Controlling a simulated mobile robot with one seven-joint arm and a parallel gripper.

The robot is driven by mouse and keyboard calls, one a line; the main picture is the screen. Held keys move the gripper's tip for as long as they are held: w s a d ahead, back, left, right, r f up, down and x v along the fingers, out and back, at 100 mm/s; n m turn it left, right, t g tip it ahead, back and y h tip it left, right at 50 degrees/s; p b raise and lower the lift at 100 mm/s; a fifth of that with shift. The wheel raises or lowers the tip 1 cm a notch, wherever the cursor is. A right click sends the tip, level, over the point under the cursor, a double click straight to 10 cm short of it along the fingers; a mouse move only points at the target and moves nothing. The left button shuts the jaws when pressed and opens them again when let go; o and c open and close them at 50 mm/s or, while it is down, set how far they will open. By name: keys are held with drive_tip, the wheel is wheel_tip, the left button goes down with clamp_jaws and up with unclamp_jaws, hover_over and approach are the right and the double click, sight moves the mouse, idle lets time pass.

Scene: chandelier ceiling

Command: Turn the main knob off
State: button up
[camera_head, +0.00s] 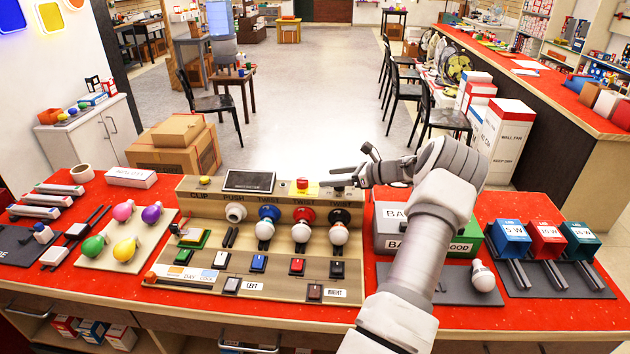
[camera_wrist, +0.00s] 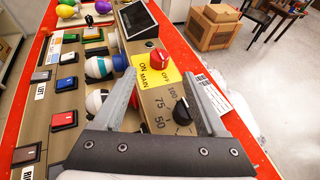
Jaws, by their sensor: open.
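The red main knob (camera_wrist: 158,58) sits on a yellow plate (camera_wrist: 148,74) marked ON, MAIN and OFF in the wrist view. I cannot tell which mark it points to. In the head view the red knob (camera_head: 302,183) is at the top middle of the beige panel (camera_head: 215,205). My gripper (camera_wrist: 165,76) is open and empty, with the knob just beyond its fingertips, apart from them. In the head view my gripper (camera_head: 346,175) reaches in from the right. A black dial (camera_wrist: 182,111) with a number scale lies between the fingers, close to the right one.
A dark screen (camera_head: 249,181) is set left of the knob. Several bulbs in coloured sockets, including a red one (camera_head: 303,216), stand in front of it. A grey and green box (camera_head: 400,235) is under my arm at the right.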

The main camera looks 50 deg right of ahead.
drive_tip(key=v, duration=0.6)
drive_tip(key=shift+r, duration=0.1)
idle(0.4)
